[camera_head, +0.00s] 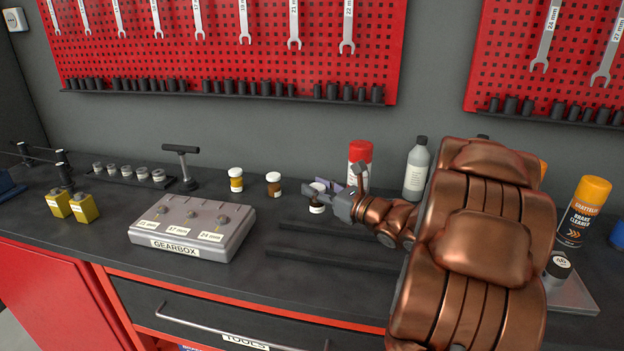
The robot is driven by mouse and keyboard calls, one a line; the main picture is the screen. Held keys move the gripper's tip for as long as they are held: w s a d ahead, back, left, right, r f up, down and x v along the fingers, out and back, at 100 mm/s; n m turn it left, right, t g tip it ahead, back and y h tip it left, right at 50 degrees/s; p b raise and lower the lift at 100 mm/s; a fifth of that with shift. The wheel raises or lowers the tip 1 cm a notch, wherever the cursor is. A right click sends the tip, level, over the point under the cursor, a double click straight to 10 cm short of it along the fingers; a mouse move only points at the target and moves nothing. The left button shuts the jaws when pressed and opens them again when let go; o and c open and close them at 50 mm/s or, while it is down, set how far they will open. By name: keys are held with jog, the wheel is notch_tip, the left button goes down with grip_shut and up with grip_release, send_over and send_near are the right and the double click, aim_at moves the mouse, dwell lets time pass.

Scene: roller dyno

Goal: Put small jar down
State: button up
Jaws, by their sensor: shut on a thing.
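A small jar (317,206) with a white label and a dark body sits between the fingers of my gripper (322,197), in the middle of the head view. My gripper is shut on it and comes in from the right. The fingers hide part of the jar. It is upright, or nearly so. I cannot tell whether its base touches the workbench (290,275) or is slightly above it. Two other small jars stand to its left: a brown one with a white lid (273,185) and a yellow-brown one with a white lid (236,181).
A gearbox block (190,228) stands at the left front. A red-capped can (360,158) and a grey bottle (416,170) stand behind my gripper. A brake cleaner can (582,212) and a tray (580,296) are at the right.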

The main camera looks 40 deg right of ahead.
jog(key=shift+w+d+f+p, duration=0.75)
jog(key=shift+w+d+p, duration=0.25)
jog(key=shift+w, duration=0.7)
jog(key=shift+w+d+f+p, duration=0.8)
jog(key=shift+w+d, duration=0.3)
jog(key=shift+w, duration=0.55)
jog(key=shift+w+d+f+p, duration=0.7)
jog(key=shift+w+d+p, duration=0.3)
jog(key=shift+w, duration=0.7)
jog(key=shift+f, duration=0.1)
jog(key=shift+d+f+b, duration=0.1)
jog(key=shift+f+b, duration=0.1)
jog(key=shift+b, duration=0.35)
jog(key=o, duration=1.2)
jog(key=shift+r+p, duration=0.25)
jog(key=shift+p, duration=0.15)
jog(key=shift+s, duration=0.15)
jog(key=b+v, duration=0.2)
jog(key=v, duration=0.4)
jog(key=shift+f, duration=0.15)
jog(key=shift+s+d, duration=0.15)
jog(key=shift+s, duration=0.45)
